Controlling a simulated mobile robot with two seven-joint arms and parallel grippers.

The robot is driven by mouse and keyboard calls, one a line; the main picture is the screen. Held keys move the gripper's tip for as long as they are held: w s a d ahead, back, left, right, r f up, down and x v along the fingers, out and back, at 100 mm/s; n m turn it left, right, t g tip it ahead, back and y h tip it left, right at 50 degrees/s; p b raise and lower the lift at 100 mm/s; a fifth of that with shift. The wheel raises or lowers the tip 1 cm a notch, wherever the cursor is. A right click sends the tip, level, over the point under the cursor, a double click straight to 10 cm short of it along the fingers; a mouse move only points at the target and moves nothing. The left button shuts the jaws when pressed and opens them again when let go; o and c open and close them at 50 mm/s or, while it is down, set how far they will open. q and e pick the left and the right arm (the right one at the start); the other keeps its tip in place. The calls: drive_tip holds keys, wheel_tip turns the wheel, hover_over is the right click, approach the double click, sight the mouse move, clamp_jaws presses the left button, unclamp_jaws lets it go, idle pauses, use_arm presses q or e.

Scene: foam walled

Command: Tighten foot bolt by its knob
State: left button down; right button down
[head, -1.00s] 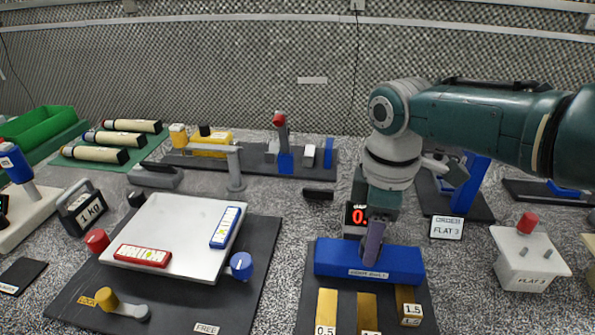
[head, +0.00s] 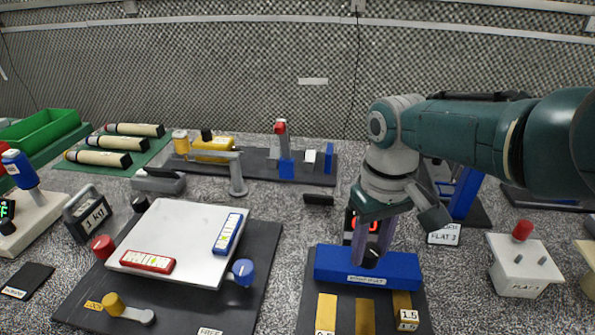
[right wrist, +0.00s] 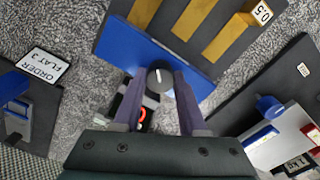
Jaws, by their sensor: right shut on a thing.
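A black knob with a white mark (right wrist: 160,77) sits on the long blue block (right wrist: 140,48), which has a small white label. In the head view the blue block (head: 335,267) stands at the back of a dark plate, and the knob (head: 371,258) shows at my fingertips. My right gripper (head: 372,248) reaches down from above. In the right wrist view its two purple-grey fingers (right wrist: 158,90) stand on either side of the knob, shut on it. The bolt itself is hidden. My left gripper is not in view.
Brass bars (head: 326,314) lie on the plate in front of the block. A white tilted plate (head: 180,238) with red and blue levels, and coloured knobs around it, stands at left. A small display (head: 361,225) is behind the gripper. A white box with a red knob (head: 520,263) stands right.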

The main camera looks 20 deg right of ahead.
sight(370, 249)
drive_tip(key=m, duration=0.4)
drive_tip(key=shift+a+r, duration=0.1)
drive_tip(key=shift+m, duration=2.2)
drive_tip(key=shift+p, duration=0.3)
drive_tip(key=shift+c, duration=2.3)
unclamp_jaws()
wheel_tip(370, 249, up, 9)
drive_tip(key=p, duration=0.7)
drive_tip(key=shift+p, duration=0.3)
drive_tip(key=shift+r, duration=0.45)
